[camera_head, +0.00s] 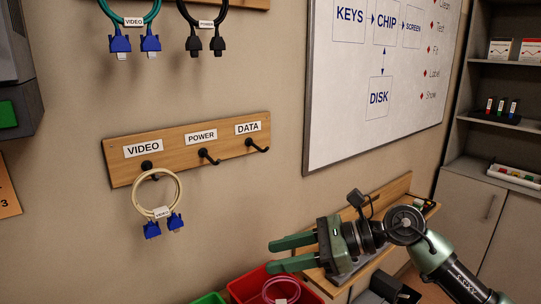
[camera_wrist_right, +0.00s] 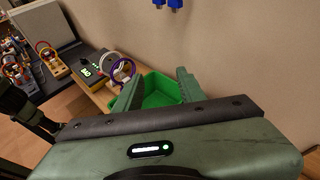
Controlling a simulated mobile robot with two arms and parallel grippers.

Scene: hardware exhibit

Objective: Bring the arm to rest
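My right gripper (camera_head: 272,254) reaches in from the lower right in the head view, its green fingers pointing left. The fingers are apart with nothing between them. In the right wrist view the two fingers (camera_wrist_right: 160,86) also stand apart and empty, with a green bin (camera_wrist_right: 160,92) beyond them. A beige looped cable (camera_head: 157,195) with blue connectors and a VIDEO tag hangs on the hook under the VIDEO label on the wooden rack (camera_head: 185,150). The gripper is below and to the right of this cable, apart from it. My left gripper is not in view.
The POWER hook (camera_head: 208,157) and DATA hook (camera_head: 258,146) are bare. Below the gripper is a red bin (camera_head: 250,285) holding a pink cable loop (camera_head: 281,290). A wooden ledge (camera_head: 395,195) runs along the wall behind my arm. A whiteboard (camera_head: 380,90) hangs above.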

